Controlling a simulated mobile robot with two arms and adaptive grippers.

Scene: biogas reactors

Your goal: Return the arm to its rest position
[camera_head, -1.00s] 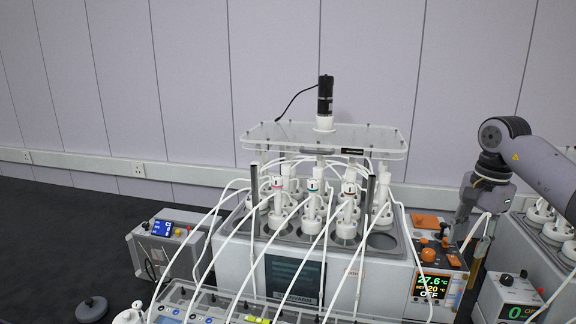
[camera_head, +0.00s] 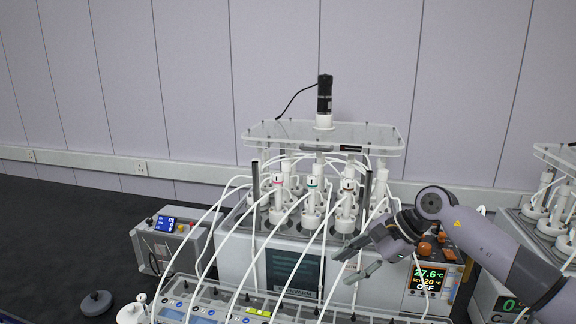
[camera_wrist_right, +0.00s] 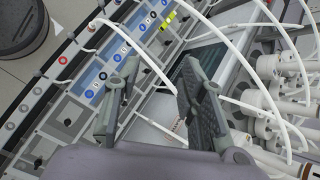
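My right arm (camera_head: 480,235) comes in from the right in the head view. Its gripper (camera_head: 342,268) points left in front of the reactor bath (camera_head: 232,255), above the long front unit with tubes. My left gripper is not in view.
Several white reactor bottles (camera_head: 279,209) with thin tubes stand in the bath under a clear plate (camera_head: 345,137). A control panel (camera_head: 431,281) reading 27.6 is partly behind my arm. A grey box (camera_head: 172,245) stands left. A second reactor unit (camera_head: 520,228) stands right.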

